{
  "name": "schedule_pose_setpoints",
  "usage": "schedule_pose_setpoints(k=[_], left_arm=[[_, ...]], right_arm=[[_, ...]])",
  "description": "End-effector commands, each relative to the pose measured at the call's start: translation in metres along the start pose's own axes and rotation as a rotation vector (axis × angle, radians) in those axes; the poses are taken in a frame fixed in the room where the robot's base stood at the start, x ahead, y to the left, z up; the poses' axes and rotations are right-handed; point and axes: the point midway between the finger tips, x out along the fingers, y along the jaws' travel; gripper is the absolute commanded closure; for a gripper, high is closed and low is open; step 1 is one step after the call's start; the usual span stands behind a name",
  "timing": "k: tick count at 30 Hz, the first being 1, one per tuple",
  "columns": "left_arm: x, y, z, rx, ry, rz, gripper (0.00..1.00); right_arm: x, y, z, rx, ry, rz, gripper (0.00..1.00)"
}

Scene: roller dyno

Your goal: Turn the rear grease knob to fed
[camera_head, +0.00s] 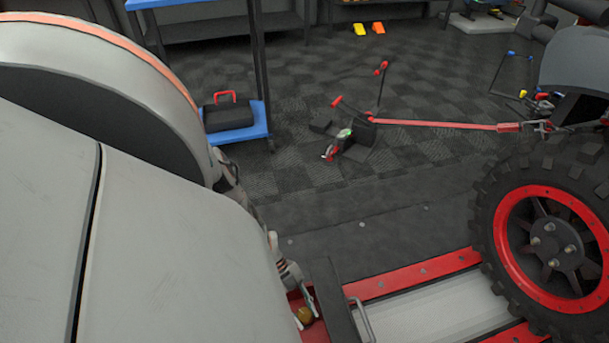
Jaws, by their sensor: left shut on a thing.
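The rear grease knob looks like a small brass-yellow knob (304,315) at the bottom of the head view, beside the red frame of the roller dyno (415,273). My left gripper (301,303) reaches down to it from the upper left and is shut on it. Only part of the gripper shows, because my own large pale arm fills the left of the view. The knob's markings and its turned position are too small to tell. My right gripper is not in view.
A black tyre with a red rim (550,250) stands at the right on the dyno. A dark plate (335,300) and a metal handle (361,318) sit just right of the knob. A red strap (440,124) runs to a floor anchor.

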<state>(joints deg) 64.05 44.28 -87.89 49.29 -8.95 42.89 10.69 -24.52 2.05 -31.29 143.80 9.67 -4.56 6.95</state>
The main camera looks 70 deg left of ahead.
Motion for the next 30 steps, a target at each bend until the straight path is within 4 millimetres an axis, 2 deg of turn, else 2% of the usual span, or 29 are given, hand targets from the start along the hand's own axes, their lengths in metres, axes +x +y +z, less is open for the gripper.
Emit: schedule_pose_setpoints(k=[15, 30], left_arm=[[-0.001, -0.0019, 0.0026, 0.306, -0.008, 0.3, 0.89], [-0.0012, -0.0005, 0.0021, 0.413, -0.006, 0.409, 0.89]], right_arm=[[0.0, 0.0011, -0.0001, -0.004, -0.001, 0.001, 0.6], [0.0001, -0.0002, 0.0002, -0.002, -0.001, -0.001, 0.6]])
